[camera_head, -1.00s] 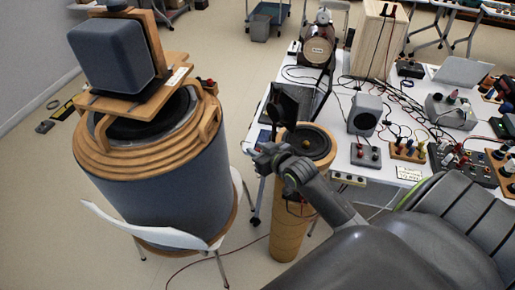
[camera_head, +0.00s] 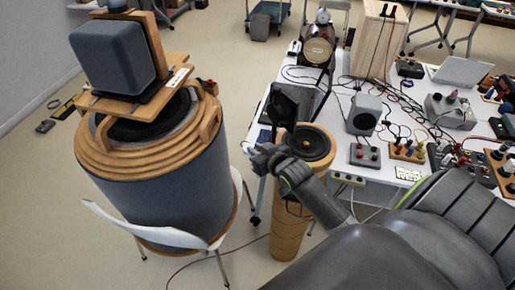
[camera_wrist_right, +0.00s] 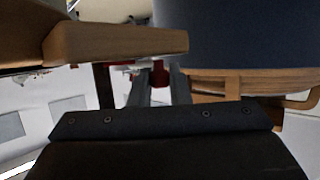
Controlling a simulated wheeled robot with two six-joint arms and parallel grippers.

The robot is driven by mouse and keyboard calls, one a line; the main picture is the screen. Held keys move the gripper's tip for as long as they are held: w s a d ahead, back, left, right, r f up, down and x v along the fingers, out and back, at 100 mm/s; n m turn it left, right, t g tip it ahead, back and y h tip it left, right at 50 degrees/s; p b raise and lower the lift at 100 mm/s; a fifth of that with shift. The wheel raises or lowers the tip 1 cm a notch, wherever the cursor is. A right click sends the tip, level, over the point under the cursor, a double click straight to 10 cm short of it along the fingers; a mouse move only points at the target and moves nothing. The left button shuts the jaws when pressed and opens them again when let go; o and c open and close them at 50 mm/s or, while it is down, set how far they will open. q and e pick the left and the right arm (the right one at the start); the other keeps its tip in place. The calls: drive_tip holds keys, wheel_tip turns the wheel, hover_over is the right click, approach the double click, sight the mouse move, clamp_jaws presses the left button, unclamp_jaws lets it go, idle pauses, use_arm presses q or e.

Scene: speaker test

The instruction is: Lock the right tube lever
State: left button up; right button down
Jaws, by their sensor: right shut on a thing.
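The right tube (camera_head: 290,235) is a slim wooden column with a round black speaker cone (camera_head: 308,143) in its top, standing by the white table. My right gripper (camera_head: 262,158) is at the upper left side of this tube, and my arm crosses in front of it. In the right wrist view, my two grey fingers (camera_wrist_right: 158,90) are close together around a small red piece (camera_wrist_right: 159,73), which looks like the lever. Its far end and pivot are hidden. My left gripper is not in view.
A dark upright panel (camera_head: 284,103) is just behind my right gripper. The white table (camera_head: 375,178) at right holds boxes and cables.

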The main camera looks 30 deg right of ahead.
drive_tip(key=shift+w+a+r+m+h+p, duration=0.15)
drive_tip(key=shift+w+m+h+p, duration=0.15)
drive_tip(key=shift+m+h+p, duration=0.6)
drive_tip(key=shift+w+d+m+g+h+b, duration=0.25)
drive_tip(key=shift+w+m+g+h+b, duration=0.35)
drive_tip(key=shift+m+g+h+b, duration=1.1)
drive_tip(key=shift+w+d+m+g+h+b, duration=0.3)
drive_tip(key=shift+w+m+g+h+b, duration=0.6)
drive_tip(key=shift+m+h+b, duration=1.45)
drive_tip(key=shift+w+d+m+g+h+b, duration=0.3)
drive_tip(key=shift+m+g+h+b, duration=1.2)
drive_tip(key=shift+b, duration=0.95)
drive_tip(key=shift+m+y, duration=0.25)
drive_tip(key=c, duration=1.6)
unclamp_jaws()
drive_tip(key=shift+c, duration=0.2)
